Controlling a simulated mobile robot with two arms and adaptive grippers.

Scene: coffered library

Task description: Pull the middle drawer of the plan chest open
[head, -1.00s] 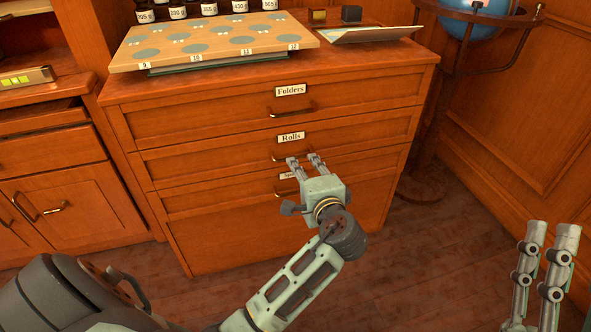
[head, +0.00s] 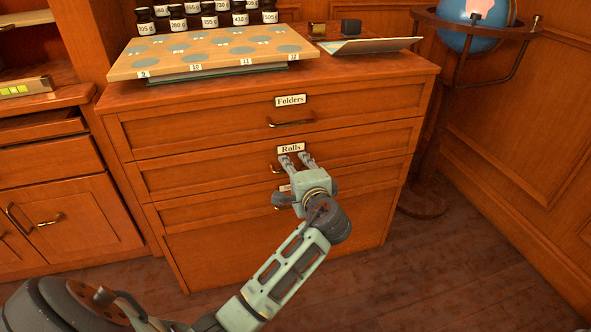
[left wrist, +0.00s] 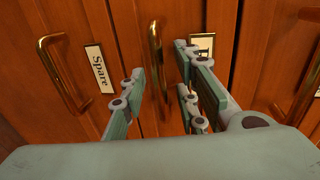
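The wooden plan chest (head: 270,235) stands ahead with its drawers shut flush. Its middle drawer (head: 370,150) bears the label "Rolls" (head: 291,149) and a brass bar handle, mostly hidden behind my fingers in the head view. My left gripper (head: 296,160) is at that handle, with fingers apart. In the left wrist view, the middle handle (left wrist: 155,42) runs between the open fingers of the left gripper (left wrist: 160,75); I cannot tell whether they touch it. My right gripper is not in view.
The top drawer "Folders" has a handle (head: 290,123) above; the lower drawer's "Spare" label (left wrist: 99,68) and handle (left wrist: 58,75) are close by. A board (head: 210,52), several jars and an open folder (head: 370,45) are on top. A globe stand (head: 455,90) stands right. Floor in front is clear.

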